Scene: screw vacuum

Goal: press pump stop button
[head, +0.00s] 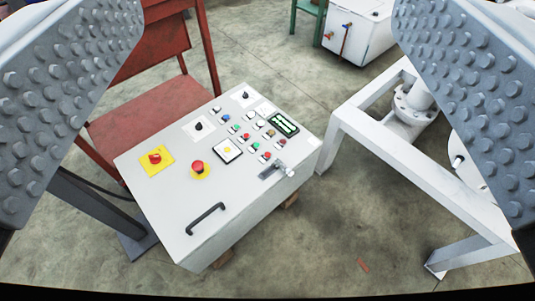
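A light grey control box (190,225) with a sloped top stands on the floor left of centre in the head view. Small red buttons (266,155) sit on its right half among green, white and blue ones. The labels are too small to read, so I cannot tell which is the pump stop button. My gripper (267,100) is wide open and empty. Its two studded grey fingers frame the view left and right, apart from the panel.
A red rotary switch (154,158) on a yellow plate, a black handle (206,218) and a small lit display (284,125) are on the box. A red metal chair-like frame (140,98) stands behind left. A white steel frame (400,165) stands right. Floor in front is mostly clear.

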